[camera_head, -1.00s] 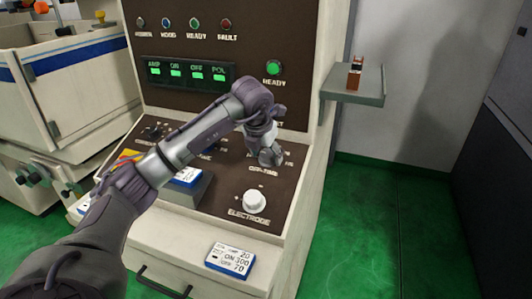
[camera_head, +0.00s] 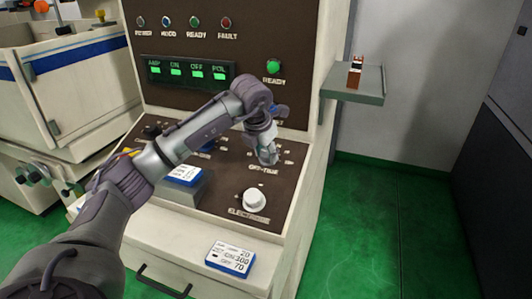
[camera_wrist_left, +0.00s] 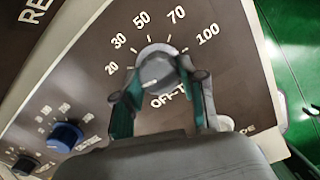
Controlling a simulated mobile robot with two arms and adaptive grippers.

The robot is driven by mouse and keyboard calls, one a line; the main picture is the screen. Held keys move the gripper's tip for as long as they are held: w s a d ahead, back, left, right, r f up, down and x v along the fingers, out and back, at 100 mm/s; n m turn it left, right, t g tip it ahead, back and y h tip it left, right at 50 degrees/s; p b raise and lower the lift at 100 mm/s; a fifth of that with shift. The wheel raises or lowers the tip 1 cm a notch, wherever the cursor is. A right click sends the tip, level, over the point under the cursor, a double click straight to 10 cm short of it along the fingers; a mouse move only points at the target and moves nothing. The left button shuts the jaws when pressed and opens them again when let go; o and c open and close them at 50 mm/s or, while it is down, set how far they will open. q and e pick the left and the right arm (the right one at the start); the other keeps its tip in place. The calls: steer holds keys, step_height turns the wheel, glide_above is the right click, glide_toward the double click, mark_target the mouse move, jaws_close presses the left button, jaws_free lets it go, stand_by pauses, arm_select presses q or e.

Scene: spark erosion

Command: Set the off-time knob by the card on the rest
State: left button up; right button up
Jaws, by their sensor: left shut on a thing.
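The off-time knob (camera_wrist_left: 158,66) is a grey round knob on the brown panel. Its printed scale reads 20, 30, 50, 70 and 100 around it. My left gripper (camera_wrist_left: 160,88) is shut on this knob, a finger on either side; in the head view the gripper (camera_head: 268,157) hides most of it. The knob's pointer is not clear. A blue-edged white card (camera_head: 183,175) lies on a grey sloped block, its print too small to read. Another such card (camera_head: 230,257) on the lower ledge reads 20, ON 300, OFF 70. My right gripper is not in view.
The white electrode knob (camera_head: 254,200) sits just below on the panel. A blue knob (camera_wrist_left: 66,136) and a dark knob (camera_wrist_left: 25,165) are further along. Green AMP, ON, OFF and POL displays (camera_head: 187,71) are above. A side shelf (camera_head: 354,94) holds a small brown object.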

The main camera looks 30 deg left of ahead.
arm_select(q)
steer(key=shift+a+m, duration=0.1)
steer(key=shift+m, duration=2.2)
steer(key=o, duration=1.1)
steer(key=shift+o, duration=0.2)
steer(key=v, duration=1.2)
steer(key=shift+w, duration=0.1)
